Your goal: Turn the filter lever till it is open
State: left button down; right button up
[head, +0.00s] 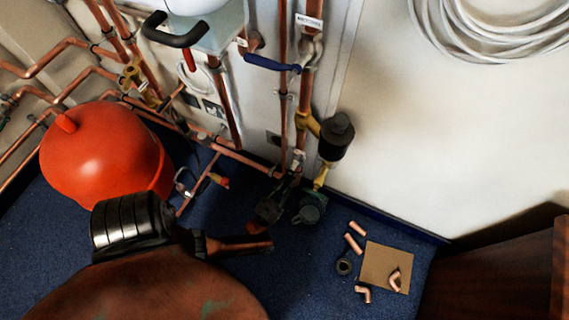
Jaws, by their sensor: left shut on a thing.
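My left gripper (275,200) is a dark shape at the foot of the vertical copper pipe, with my arm reaching in from the lower left. It is shut on what appears to be the filter lever, which is mostly hidden by the fingers. The lever's angle cannot be read. A dark green-grey valve or filter body (309,210) is just right of the gripper, low above the blue floor. My right gripper does not show.
A blue lever (270,63) sits high on the pipework. A black cylinder (337,132) on brass fittings stands right of the pipe. A red vessel (100,150) is at left. Copper fittings lie by a cardboard piece (378,262). A brown cabinet (505,270) bounds the right.

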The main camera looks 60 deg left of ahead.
aim_at(290, 178)
pick_arm(q)
jog(key=shift+w+d+f+n+g+y, duration=0.1)
jog(key=shift+w+d+n+g+y, duration=0.15)
jog(key=shift+n+y, duration=0.55)
jog(key=shift+d+f+n+g+y, duration=0.1)
jog(key=shift+n+g+y, duration=0.25)
jog(key=shift+n+y, duration=0.4)
jog(key=shift+r+n+y, duration=0.1)
jog(key=shift+n+y, duration=0.15)
jog(key=c, duration=1.9)
grip_release()
jog(key=shift+w, duration=0.1)
jog(key=shift+r, duration=5.05)
